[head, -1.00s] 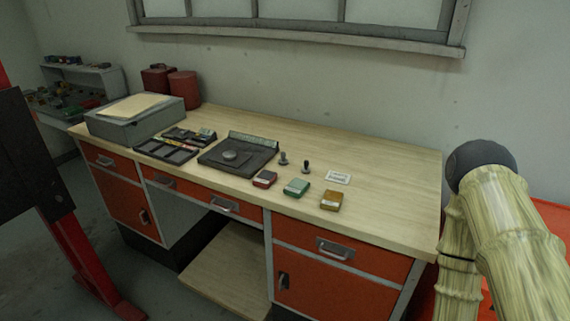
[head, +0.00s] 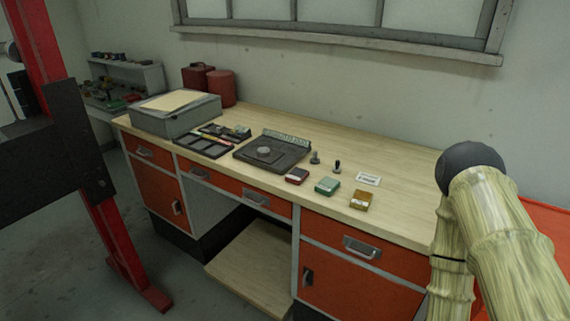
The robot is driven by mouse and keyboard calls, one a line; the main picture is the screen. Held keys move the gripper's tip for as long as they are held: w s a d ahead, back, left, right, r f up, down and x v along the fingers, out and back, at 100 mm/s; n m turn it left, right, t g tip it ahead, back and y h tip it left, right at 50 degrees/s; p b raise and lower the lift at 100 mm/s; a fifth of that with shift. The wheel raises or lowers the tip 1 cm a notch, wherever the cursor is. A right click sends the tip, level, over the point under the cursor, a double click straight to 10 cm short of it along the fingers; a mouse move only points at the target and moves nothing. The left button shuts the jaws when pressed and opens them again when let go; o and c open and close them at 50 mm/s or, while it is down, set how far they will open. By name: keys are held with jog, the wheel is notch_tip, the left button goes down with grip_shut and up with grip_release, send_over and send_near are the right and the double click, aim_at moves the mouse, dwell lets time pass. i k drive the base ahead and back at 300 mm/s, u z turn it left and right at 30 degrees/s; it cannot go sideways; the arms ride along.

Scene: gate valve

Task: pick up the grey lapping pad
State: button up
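A workbench (head: 400,170) with a pale wood top holds the small items. A dark flat plate (head: 285,161) lies near its middle, with a round grey disc (head: 264,153) on it. Three small blocks lie in front and to the right: a red one (head: 297,176), a green one (head: 327,186) and a yellow-brown one (head: 362,200). I cannot single out a grey lapping pad with certainty at this size. My arm (head: 490,220) stands at the right of the view, in front of the bench's right end. My gripper is not in view.
Two small dark-knobbed pieces (head: 337,166) and a white card (head: 368,179) lie near the blocks. A compartment tray (head: 203,147), a grey box (head: 177,122) and red canisters (head: 222,90) stand to the left. A red post (head: 112,235) stands left of the bench. The bench top's right part is clear.

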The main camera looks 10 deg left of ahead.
aim_at(315, 160)
jog(key=u, duration=0.8)
jog(key=k, duration=1.1)
jog(key=u, duration=1.1)
jog(key=i, duration=1.85)
jog(key=z, duration=1.5)
jog(key=i, duration=0.65)
jog(key=z, duration=0.65)
